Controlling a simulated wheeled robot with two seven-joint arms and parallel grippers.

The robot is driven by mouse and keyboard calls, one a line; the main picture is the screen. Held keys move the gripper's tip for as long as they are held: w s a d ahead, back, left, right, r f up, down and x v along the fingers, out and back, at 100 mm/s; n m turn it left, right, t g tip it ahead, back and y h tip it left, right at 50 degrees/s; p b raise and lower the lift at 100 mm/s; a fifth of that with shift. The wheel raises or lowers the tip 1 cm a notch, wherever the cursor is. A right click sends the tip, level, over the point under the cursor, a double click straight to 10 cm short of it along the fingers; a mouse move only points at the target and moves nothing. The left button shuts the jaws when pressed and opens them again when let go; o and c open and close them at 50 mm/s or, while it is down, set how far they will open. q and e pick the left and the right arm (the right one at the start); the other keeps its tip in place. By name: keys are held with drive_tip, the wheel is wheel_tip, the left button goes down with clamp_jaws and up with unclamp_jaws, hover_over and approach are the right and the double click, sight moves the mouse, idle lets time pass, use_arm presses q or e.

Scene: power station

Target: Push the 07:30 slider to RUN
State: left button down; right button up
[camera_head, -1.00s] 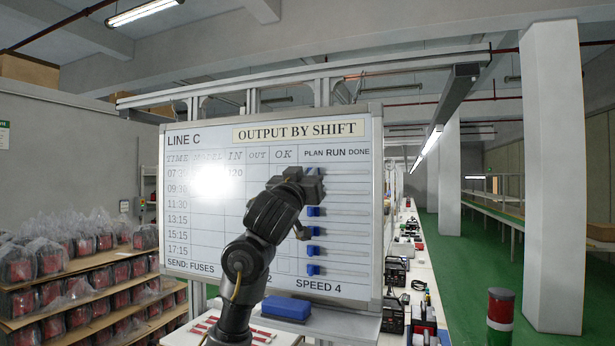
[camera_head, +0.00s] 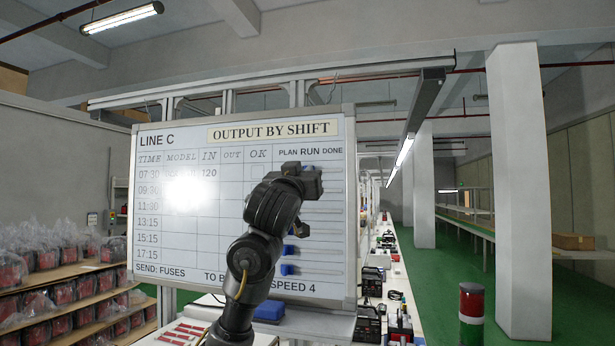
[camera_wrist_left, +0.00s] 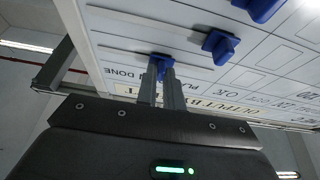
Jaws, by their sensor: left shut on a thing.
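The white LINE C board (camera_head: 190,225) stands ahead with a 07:30 row at the top and PLAN, RUN and DONE headings at its right. My left gripper (camera_head: 312,178) is in front of the top row, below the RUN heading, and hides its slider in the head view. In the left wrist view my fingers (camera_wrist_left: 162,92) are shut on the blue top slider (camera_wrist_left: 160,66). It sits between the DONE and PLAN labels, around RUN, whose label is hidden. Another blue slider (camera_wrist_left: 219,45) sits lower on the board, nearer the PLAN side. My right gripper is not in view.
Lower blue sliders (camera_head: 288,269) stay at the PLAN side. A blue eraser-like block (camera_head: 269,311) lies below the board. Bagged goods (camera_head: 50,250) fill shelves at left. A bench with devices (camera_head: 385,275) and a red-and-white post (camera_head: 471,305) are at right.

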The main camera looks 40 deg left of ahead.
use_arm(q)
drive_tip(key=c, duration=1.5)
unclamp_jaws()
drive_tip(key=shift+w+d, duration=0.1)
drive_tip(key=shift+d, duration=0.1)
drive_tip(key=b+v, duration=0.5)
drive_tip(key=v, duration=0.5)
drive_tip(key=shift+s, duration=0.4)
drive_tip(key=shift+f, duration=0.15)
